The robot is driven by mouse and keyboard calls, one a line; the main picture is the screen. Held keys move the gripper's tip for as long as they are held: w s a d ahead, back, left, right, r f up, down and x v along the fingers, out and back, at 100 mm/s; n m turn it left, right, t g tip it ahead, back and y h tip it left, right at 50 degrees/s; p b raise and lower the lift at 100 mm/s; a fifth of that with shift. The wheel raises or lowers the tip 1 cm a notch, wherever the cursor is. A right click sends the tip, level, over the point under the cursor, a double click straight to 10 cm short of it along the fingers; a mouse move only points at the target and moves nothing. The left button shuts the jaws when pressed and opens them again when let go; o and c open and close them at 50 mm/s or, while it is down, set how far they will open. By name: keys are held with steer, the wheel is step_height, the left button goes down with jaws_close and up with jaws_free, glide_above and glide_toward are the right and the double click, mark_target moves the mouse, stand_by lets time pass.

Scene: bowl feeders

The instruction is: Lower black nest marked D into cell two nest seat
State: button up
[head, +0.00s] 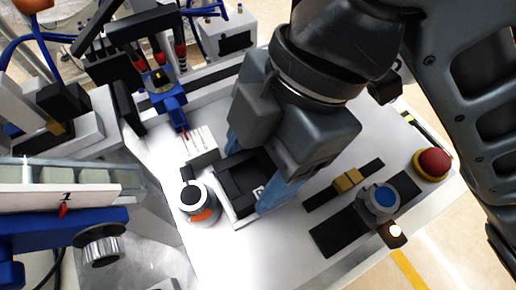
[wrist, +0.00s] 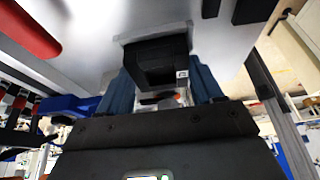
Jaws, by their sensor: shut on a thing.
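The black nest (head: 238,181) is a square dark block with a recess and a small white label at one corner; the letter on it is too small to read surely. My gripper (head: 252,174) is shut on it, with one blue finger on each of two opposite sides. The nest also shows between the fingers in the wrist view (wrist: 152,62). A pale seat plate (head: 243,223) shows along the nest's near and left edges. The nest is over or within this seat; I cannot tell whether it touches the bottom. My gripper body hides the far right side.
A white and grey cylinder with an orange mark (head: 200,205) stands close left of the seat. A pale slotted block (head: 201,147) is behind it. A red button (head: 433,164) and a blue-topped knob (head: 381,198) are to the right. The white tabletop in front is clear.

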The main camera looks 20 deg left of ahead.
steer(key=shift+f, duration=0.15)
steer(key=o, duration=1.3)
